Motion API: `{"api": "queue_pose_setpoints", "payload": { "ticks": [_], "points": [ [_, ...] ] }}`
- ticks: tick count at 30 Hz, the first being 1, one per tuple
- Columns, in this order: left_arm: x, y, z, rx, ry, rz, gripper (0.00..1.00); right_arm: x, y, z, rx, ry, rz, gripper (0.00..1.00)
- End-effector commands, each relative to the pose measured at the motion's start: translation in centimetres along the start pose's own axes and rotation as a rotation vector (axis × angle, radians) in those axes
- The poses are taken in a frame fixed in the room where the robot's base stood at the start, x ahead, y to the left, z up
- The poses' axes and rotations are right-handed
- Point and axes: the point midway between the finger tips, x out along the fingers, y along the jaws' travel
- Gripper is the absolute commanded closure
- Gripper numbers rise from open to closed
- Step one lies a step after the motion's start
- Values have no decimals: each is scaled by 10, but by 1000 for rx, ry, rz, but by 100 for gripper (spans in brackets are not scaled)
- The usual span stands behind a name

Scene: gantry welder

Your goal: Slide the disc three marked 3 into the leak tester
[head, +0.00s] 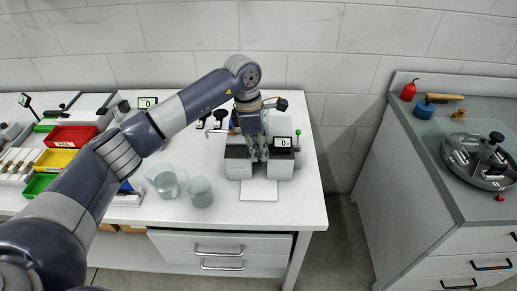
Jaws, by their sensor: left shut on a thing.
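My left gripper (258,154) reaches down from above, with its fingers at the middle of the leak tester (279,168). The tester is a low light-and-dark block with a small display and a green-tipped lever at its right, standing near the table's front right. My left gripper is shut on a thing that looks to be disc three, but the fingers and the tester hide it. Its mark 3 cannot be read. I cannot tell whether the disc touches the tester or is inside it. My right gripper is not in view.
Two clear beakers (200,191) (166,184) stand left of the tester. A white sheet (259,190) lies in front of it. Red (72,136), yellow and green trays are at the left. A grey bench (425,150) stands at the right, across a floor gap.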

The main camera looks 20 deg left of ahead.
Motion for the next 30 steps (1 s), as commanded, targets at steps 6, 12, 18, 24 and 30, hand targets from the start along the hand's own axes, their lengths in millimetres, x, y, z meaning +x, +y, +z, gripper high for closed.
{"api": "queue_pose_setpoints", "payload": {
  "ticks": [6,12,18,24,30],
  "points": [
    [0,0,0,0,0,1,97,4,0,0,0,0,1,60],
    [0,0,0,0,0,0,76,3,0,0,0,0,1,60],
    [0,0,0,0,0,0,59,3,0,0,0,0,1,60],
    [-1,0,0,0,0,0,59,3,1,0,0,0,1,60],
    [-21,1,0,1,-1,4,59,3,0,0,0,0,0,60]
  ]
}}
